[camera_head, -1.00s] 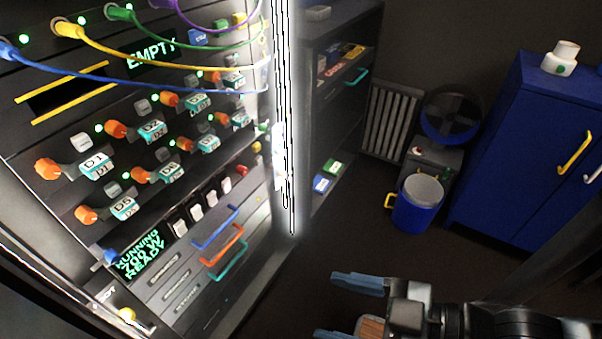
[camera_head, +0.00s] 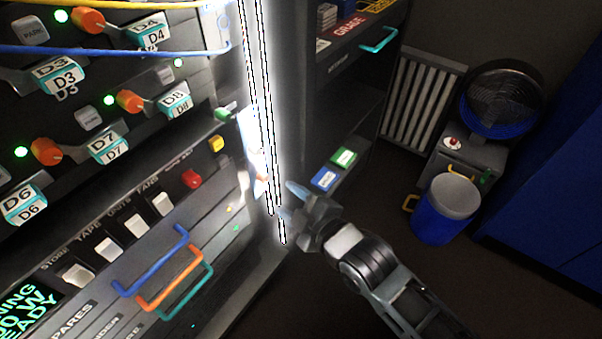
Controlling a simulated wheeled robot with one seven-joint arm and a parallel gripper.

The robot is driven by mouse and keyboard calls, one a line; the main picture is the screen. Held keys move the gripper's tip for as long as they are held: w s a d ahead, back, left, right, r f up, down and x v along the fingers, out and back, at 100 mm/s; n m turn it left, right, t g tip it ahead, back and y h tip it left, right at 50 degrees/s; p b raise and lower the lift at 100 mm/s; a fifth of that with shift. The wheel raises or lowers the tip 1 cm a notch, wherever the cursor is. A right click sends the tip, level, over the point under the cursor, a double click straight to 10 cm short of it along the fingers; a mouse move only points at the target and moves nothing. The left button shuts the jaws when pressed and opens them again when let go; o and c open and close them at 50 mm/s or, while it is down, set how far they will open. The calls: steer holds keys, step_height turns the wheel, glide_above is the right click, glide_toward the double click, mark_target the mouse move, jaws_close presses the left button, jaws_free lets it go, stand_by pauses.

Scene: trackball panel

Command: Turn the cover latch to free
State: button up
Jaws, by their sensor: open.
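I cannot make out for certain which part is the cover latch. Small coloured parts sit near the right edge of the rack panel: a green one (camera_head: 225,114), a yellow one (camera_head: 216,144) and a red one (camera_head: 190,179). My gripper (camera_head: 288,202) is open and appears empty, with its bluish fingers pointing left. It overlaps the lower part of the brightly lit vertical edge (camera_head: 262,120) of the rack in the picture. I cannot tell whether it touches anything. Glare washes out detail along that edge.
Blue, orange and teal handles (camera_head: 173,277) stick out low on the rack, under white switches (camera_head: 135,222). A blue cable (camera_head: 110,50) crosses the upper panel. At right are shelves (camera_head: 345,115), a radiator (camera_head: 419,105), a blue bucket (camera_head: 443,212) and a blue cabinet (camera_head: 548,185).

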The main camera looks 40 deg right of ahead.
mark_target(267, 179)
steer(key=shift+b+x, duration=0.65)
steer(key=shift+x, duration=3.35)
steer(key=shift+d, duration=0.2)
steer(key=shift+c, duration=0.4)
jaws_close()
